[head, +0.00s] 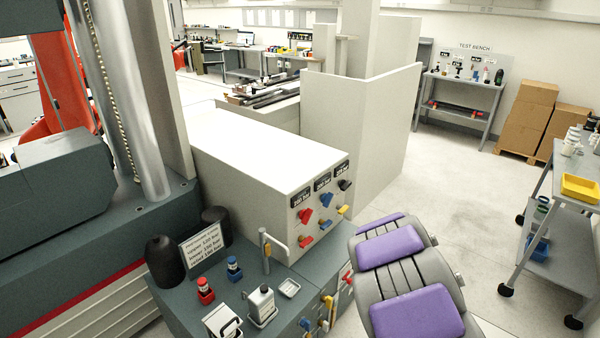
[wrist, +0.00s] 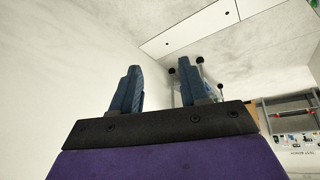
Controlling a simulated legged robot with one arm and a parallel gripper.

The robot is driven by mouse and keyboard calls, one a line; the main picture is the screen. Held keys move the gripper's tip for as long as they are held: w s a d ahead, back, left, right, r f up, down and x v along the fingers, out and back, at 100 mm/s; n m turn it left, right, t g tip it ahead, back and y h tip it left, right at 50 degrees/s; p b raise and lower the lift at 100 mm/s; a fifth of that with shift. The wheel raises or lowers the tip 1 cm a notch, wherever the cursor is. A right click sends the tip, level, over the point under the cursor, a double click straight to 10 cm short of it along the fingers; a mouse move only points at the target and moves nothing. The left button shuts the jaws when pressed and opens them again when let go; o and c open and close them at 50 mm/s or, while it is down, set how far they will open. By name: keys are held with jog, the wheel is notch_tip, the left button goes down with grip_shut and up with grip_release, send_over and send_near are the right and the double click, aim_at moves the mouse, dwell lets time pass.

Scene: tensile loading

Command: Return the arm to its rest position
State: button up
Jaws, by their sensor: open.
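My arm shows in the head view as grey links with purple pads at the lower middle right, beside the grey-green bench. My gripper itself is not visible in the head view. In the wrist view, my gripper (wrist: 160,90) has two blue-grey fingers standing well apart. Nothing is between the fingers, so it is open and empty. Pale floor and a white surface lie beyond the fingers in the wrist view.
A white cabinet (head: 250,170) with coloured valve handles stands left of my arm. The bench (head: 215,275) holds small bottles, a sign and black cylinders. A wheeled cart (head: 545,225) stands at right. Open floor (head: 450,180) lies between. Boxes (head: 530,115) sit at the back.

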jog(key=s+a+r+n+g+y, duration=0.1)
jog(key=s+a+r+n, duration=0.5)
jog(key=s, duration=0.9)
jog(key=s+a+r+n+g+y, duration=0.1)
jog(key=s+a+r+n+y, duration=0.3)
jog(key=s+a+r, duration=0.9)
notch_tip(320, 180, up, 2)
jog(key=s+n, duration=0.1)
jog(key=n, duration=0.2)
jog(key=shift+s+n+g, duration=0.3)
jog(key=shift+s+g, duration=0.1)
